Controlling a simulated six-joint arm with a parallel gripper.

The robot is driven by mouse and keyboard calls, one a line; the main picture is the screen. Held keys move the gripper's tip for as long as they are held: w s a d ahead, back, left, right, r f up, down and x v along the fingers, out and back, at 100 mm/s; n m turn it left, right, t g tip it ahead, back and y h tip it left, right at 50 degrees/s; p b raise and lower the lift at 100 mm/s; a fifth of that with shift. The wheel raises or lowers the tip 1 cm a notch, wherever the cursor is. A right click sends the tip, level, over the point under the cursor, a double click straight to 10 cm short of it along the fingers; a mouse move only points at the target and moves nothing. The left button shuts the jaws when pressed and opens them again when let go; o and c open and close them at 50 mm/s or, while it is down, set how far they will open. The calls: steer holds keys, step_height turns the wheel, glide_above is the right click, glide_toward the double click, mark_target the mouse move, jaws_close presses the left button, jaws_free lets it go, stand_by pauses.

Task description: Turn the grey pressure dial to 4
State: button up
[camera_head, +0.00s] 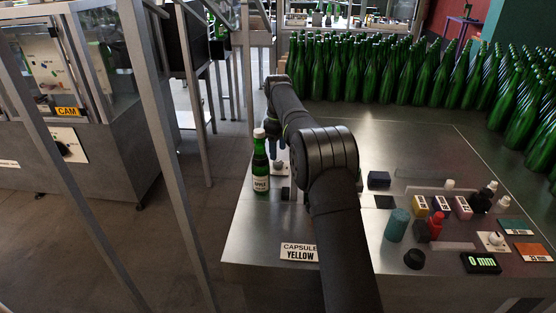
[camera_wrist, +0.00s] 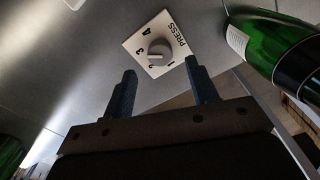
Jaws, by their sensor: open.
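The grey pressure dial (camera_wrist: 159,49) sits on a white square plate (camera_wrist: 135,43) marked PRESS with the numerals 1 to 4. A pale line on the knob points to the left in the wrist view, toward the 2 and 3 side; the exact numeral is hard to tell. My gripper (camera_wrist: 161,66) is open, with its two blue-grey fingers apart and the dial showing just beyond and between the fingertips. I see no contact with the dial. In the head view my gripper (camera_head: 277,152) is over the plate, which is mostly hidden by my arm.
A green bottle (camera_head: 261,170) with an APPLE label stands close left of my gripper; it is at the wrist view's right (camera_wrist: 275,48). A CAPSULE YELLOW sign (camera_head: 299,252) lies nearer. Coloured blocks and a 0 mm display (camera_head: 481,263) are at right; many bottles stand behind.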

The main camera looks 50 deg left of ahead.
mark_target(278, 162)
step_height(278, 162, down, 5)
steer(key=shift+f, duration=0.1)
stand_by(0.3)
steer(key=c, duration=1)
